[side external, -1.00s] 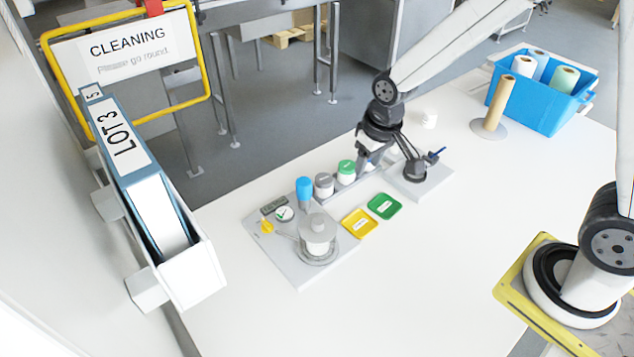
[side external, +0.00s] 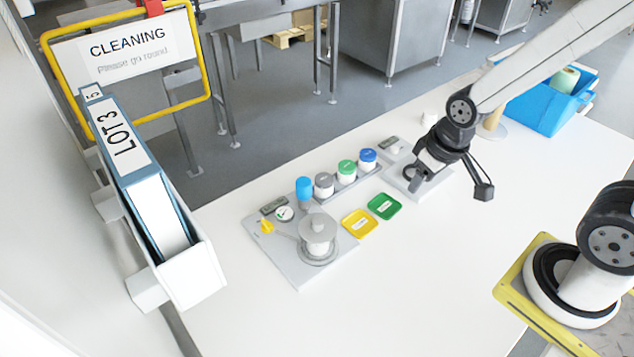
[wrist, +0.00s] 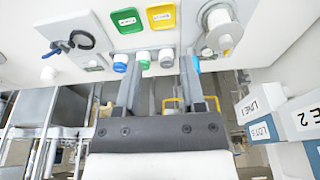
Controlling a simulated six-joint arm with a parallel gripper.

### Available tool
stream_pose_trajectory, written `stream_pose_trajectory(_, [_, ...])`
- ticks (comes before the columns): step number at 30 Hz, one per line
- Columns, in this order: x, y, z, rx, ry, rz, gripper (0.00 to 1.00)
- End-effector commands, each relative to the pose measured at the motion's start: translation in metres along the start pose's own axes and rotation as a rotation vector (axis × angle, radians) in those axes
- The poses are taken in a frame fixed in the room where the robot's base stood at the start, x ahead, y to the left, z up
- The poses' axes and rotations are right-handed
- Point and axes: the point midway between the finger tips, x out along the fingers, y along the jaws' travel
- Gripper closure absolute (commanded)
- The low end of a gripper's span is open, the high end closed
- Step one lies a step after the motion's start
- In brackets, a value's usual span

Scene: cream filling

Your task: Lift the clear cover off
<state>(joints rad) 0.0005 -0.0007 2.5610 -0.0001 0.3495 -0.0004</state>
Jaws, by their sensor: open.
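A pale cylinder with a knob on top, which looks like the clear cover (side external: 317,231), stands upright on a round base at the right of a grey board (side external: 296,278). It also shows at the upper right of the wrist view (wrist: 222,30). My gripper (side external: 418,173) is well to the right of it in the side view, over another grey plate (side external: 403,185). In the wrist view my gripper (wrist: 160,62) has its two fingers spread, with nothing held between them. What is inside the cover cannot be made out.
Jars with grey (side external: 324,184), green (side external: 346,172) and blue (side external: 368,160) lids stand in a row. A blue-capped item (side external: 304,187), yellow tray (side external: 359,223) and green tray (side external: 384,206) are near. A blue crate (side external: 545,108) stands farther right. The front tabletop is clear.

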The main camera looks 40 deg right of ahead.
Motion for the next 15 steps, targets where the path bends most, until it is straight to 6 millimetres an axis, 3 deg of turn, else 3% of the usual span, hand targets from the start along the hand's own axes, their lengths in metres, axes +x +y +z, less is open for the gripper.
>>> stream_pose_trajectory(10, [0.0001,-0.0001,-0.0002,0.0,0.0,0.0,0.49])
stream_pose_trajectory(13, [0.0001,-0.0001,-0.0003,0.0,0.0,0.0,0.19])
stream_pose_trajectory(15, [0.0001,-0.0001,-0.0003,0.0,0.0,0.0,0.19])
